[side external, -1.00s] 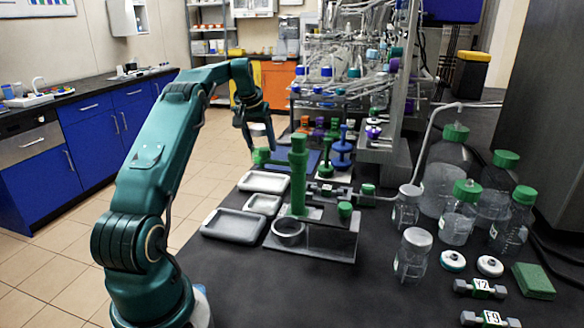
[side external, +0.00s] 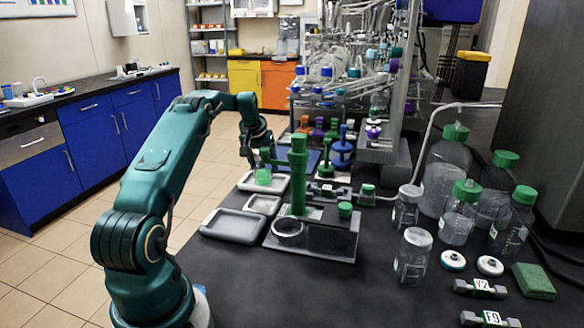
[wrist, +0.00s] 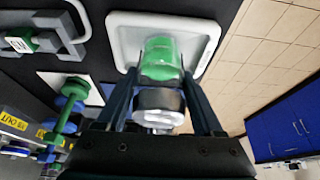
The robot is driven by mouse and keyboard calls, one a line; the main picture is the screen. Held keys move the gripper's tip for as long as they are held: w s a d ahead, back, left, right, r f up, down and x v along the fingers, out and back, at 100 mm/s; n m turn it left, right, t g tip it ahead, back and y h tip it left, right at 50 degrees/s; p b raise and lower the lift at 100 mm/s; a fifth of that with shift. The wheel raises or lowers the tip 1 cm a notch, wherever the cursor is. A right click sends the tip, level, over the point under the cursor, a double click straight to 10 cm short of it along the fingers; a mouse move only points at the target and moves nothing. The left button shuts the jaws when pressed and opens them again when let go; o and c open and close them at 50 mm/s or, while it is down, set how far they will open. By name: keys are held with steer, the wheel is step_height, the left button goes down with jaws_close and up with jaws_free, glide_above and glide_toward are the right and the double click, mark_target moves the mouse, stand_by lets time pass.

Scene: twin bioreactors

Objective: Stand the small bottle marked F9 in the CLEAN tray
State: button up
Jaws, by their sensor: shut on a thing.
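My gripper (wrist: 160,80) is shut on a small bottle (wrist: 163,58). I cannot tell whether the bottle touches the tray floor. No CLEAN label is readable.
A smaller tray (side external: 262,205) and a grey tray (side external: 233,226) lie nearer the camera. A green-posted stand (side external: 298,180) rises close to the right of my gripper. A dumbbell-shaped piece marked F9 (side external: 490,319) and large bottles (side external: 443,170) are at right.

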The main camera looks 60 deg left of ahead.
steer(key=shift+f, duration=0.15)
steer(key=o, duration=1.5)
steer(key=shift+o, duration=0.2)
steer(key=shift+d+r, duration=0.1)
steer(key=shift+r, duration=0.45)
steer(key=v, duration=1.1)
steer(key=shift+s, duration=0.15)
